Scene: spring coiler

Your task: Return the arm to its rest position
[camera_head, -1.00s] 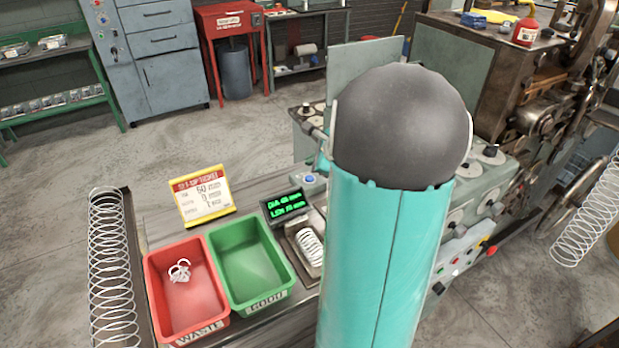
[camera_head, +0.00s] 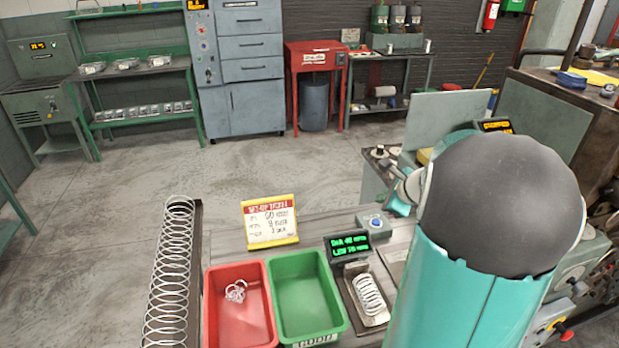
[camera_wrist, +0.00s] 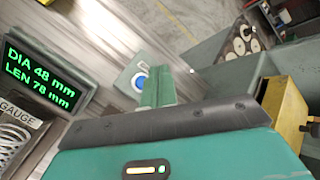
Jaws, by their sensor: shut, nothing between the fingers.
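My arm rises large in teal with a dark round joint at the right of the head view. My gripper (camera_wrist: 157,84) shows in the wrist view, its teal fingers shut together with nothing between them. It is above the bench, over the area beside a pale box with a blue button (camera_wrist: 139,80). That box also shows in the head view (camera_head: 374,224). The gauge display (camera_wrist: 38,76) is left of the fingers and reads DIA 48 mm, LEN 78 mm.
A coil spring (camera_head: 367,294) lies in the gauge tray. A red bin (camera_head: 240,315) holds wire scraps; the green bin (camera_head: 305,296) beside it is empty. The coiling machine is at right.

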